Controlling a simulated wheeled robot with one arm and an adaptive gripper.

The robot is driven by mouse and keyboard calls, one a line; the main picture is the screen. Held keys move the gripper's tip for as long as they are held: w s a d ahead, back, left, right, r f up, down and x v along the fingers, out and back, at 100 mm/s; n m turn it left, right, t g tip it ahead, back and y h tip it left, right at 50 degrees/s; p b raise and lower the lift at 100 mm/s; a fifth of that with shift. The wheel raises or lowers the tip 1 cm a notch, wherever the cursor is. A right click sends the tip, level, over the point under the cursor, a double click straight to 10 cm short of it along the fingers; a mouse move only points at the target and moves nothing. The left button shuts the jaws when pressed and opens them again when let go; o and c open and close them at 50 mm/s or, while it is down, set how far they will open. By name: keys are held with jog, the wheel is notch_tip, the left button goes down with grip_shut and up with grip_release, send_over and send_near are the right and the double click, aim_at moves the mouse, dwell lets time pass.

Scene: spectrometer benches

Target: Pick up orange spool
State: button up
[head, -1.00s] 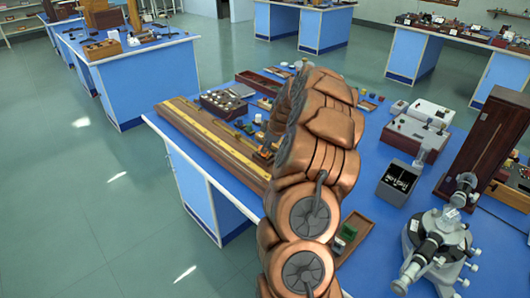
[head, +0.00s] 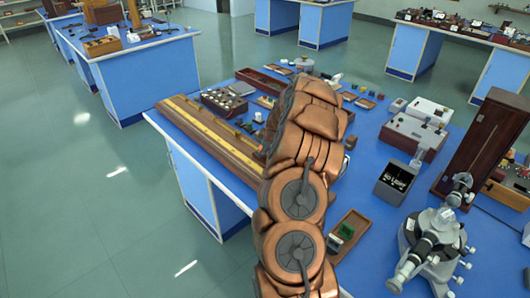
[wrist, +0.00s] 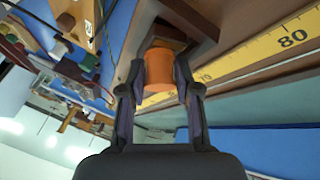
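The orange spool (wrist: 159,68) is between the two fingers of my gripper (wrist: 160,75) in the wrist view. The fingers lie against its left and right sides, with no clear gap, and appear shut on it. Behind the spool are a dark wooden part and a yellow scale (wrist: 285,40) on a wooden bench. In the head view my copper-coloured arm hides both the spool and my gripper. Whether the spool is clear of the surface under it cannot be told.
The long wooden bench with the yellow scale (head: 208,128) lies along the blue table's left edge. A small wooden tray (head: 348,232), a dark box (head: 395,185) and a grey-white instrument (head: 435,245) stand right of my arm. Several small items lie behind it.

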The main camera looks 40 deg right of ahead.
grip_shut()
jog(key=shift+r, duration=0.1)
jog(key=shift+r+b, duration=1.15)
jog(key=shift+r, duration=0.45)
jog(key=s+a+b, duration=0.1)
jog(key=s+a, duration=0.1)
jog(key=a, duration=0.2)
jog(key=s+a+r+b, duration=0.1)
jog(key=s+a+b, duration=0.1)
jog(key=s+a, duration=0.1)
jog(key=s+a+b, duration=0.1)
jog(key=s+a, duration=0.2)
jog(key=a, duration=0.1)
jog(key=shift+s+a+r+b, duration=0.1)
jog(key=shift+a+r+b, duration=0.05)
jog(key=shift+a+b, duration=0.25)
jog(key=shift+s+a+r, duration=0.4)
jog(key=shift+s+a, duration=0.1)
jog(key=shift+a, duration=0.15)
